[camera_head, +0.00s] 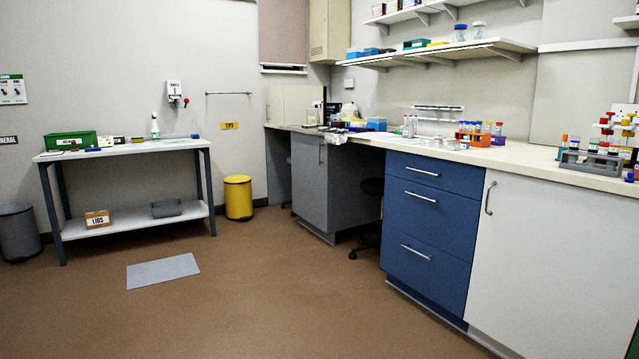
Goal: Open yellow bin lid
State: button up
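A yellow bin (239,199) stands on the floor by the back wall, between the side table and the bench. Its lid (237,179) is also yellow and looks closed. A yellow sign reading "TIPS" (229,126) is on the wall above it. My gripper is not in view.
A side table (135,225) with a lower shelf stands left of the bin, and a grey bin (18,231) is at far left. A grey mat (163,271) lies on the floor. The bench with blue drawers (427,225) runs along the right. The brown floor (260,300) in the middle is clear.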

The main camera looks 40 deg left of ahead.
aim_at(233, 178)
jog(key=u, duration=1.9)
jog(key=i+z, duration=0.2)
jog(key=i, duration=4.45)
jog(key=i+u, duration=0.1)
jog(key=i, duration=0.65)
jog(key=i+l+u, duration=0.1)
jog(key=i, duration=0.6)
jog(key=i+l+u, duration=0.15)
jog(key=i, duration=0.55)
jog(key=i+l+u, duration=0.35)
jog(key=i, duration=0.3)
